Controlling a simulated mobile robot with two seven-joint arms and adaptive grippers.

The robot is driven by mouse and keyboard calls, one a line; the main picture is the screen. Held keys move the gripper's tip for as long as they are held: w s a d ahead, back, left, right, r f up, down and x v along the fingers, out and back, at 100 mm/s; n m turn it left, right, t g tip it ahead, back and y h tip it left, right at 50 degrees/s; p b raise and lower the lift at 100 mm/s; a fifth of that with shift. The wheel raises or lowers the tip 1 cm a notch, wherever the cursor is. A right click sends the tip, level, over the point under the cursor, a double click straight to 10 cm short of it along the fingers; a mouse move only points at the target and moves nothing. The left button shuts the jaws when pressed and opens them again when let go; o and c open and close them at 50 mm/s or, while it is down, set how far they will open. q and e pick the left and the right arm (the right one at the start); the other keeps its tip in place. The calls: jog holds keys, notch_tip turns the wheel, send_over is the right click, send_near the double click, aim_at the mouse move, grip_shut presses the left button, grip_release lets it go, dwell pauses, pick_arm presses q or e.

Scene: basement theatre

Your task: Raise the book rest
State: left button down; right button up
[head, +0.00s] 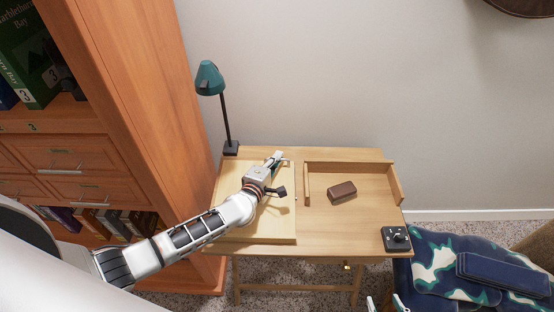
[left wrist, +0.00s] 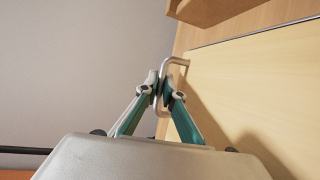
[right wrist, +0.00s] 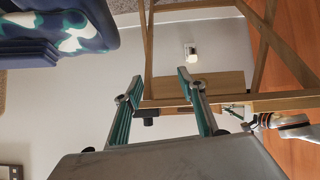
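The book rest (head: 235,225) is a pale flat board on the left part of the desk. It looks to lie flat. It also shows at the right of the left wrist view (left wrist: 235,85). A bent metal handle (left wrist: 177,62) stands at its edge. My left gripper (head: 278,157) is at the board's far edge. In the left wrist view its fingertips (left wrist: 165,92) are close together with the handle between them. My arm hides part of the board. My right gripper (right wrist: 158,85) is open and empty, low in front of the desk; its fingertips show at the head view's bottom edge (head: 385,303).
A teal lamp (head: 209,79) stands at the desk's back left corner. A brown box (head: 342,191) lies in the railed right part. A dark device (head: 396,239) sits at the front right corner. A wooden cabinet (head: 160,110) stands left, a blue patterned seat (head: 440,265) right.

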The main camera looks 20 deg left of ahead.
pick_arm(q)
jog(key=shift+r, duration=0.15)
pick_arm(e)
jog(key=shift+f, duration=0.1)
pick_arm(q)
jog(key=shift+s+r, duration=0.1)
jog(key=shift+r, duration=0.15)
jog(key=s+d+r+m+t, duration=0.1)
jog(key=s+r+t, duration=0.1)
jog(key=r, duration=0.5)
jog(key=s+d+r+m+t, duration=0.1)
jog(key=s+r+t, duration=0.2)
jog(key=r, duration=0.3)
jog(key=shift+s+r+h+b, duration=0.3)
jog(key=shift+s+r, duration=0.1)
jog(key=shift+s, duration=0.5)
pick_arm(e)
jog(key=shift+s+f, duration=0.25)
jog(key=shift+f, duration=0.15)
